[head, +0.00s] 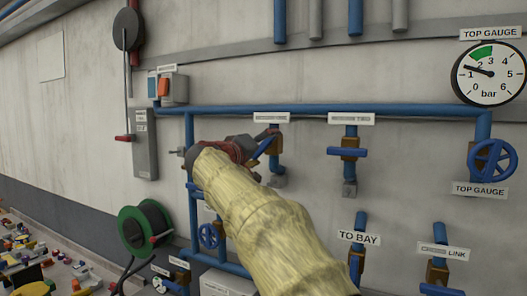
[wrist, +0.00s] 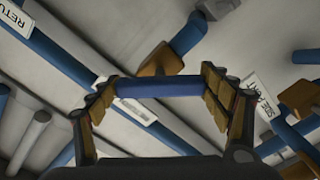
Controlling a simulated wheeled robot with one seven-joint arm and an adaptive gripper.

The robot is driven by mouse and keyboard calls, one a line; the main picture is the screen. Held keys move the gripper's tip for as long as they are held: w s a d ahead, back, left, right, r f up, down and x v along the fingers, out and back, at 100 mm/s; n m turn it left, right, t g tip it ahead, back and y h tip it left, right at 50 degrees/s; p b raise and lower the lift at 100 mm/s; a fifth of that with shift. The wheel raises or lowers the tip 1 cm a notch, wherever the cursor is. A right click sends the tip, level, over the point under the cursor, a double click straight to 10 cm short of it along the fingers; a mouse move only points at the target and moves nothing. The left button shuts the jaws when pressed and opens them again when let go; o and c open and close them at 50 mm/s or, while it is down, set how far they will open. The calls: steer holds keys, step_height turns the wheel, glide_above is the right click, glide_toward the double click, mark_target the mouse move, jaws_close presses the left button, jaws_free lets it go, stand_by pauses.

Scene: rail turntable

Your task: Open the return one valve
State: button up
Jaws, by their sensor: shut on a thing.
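The return one valve is the left one of two lever valves on the wall, with a brass body (head: 273,146) below a small white label (head: 272,118) too blurred to read surely. My gripper (head: 262,142) reaches it from the left. In the wrist view the gripper (wrist: 160,88) is shut on the blue lever (wrist: 150,87), which spans between the two fingers. The brass body shows just beyond the lever in the wrist view (wrist: 158,61). In the head view the lever (head: 261,147) slants and is partly hidden by my gripper.
A similar valve with a level blue lever (head: 347,152) is to the right. A blue pipe (head: 400,110) runs above both. A gauge (head: 490,73) and blue handwheel (head: 492,160) are far right. A green hose reel (head: 146,228) is lower left. Cluttered small items (head: 40,255) lie lower left.

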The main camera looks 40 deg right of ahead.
steer(key=n, duration=0.6)
steer(key=shift+n, duration=0.4)
stand_by(0.3)
steer(key=o, duration=1.1)
steer(key=shift+c, duration=0.2)
steer(key=shift+o, duration=0.5)
steer(key=v, duration=1.2)
steer(key=shift+w, duration=0.15)
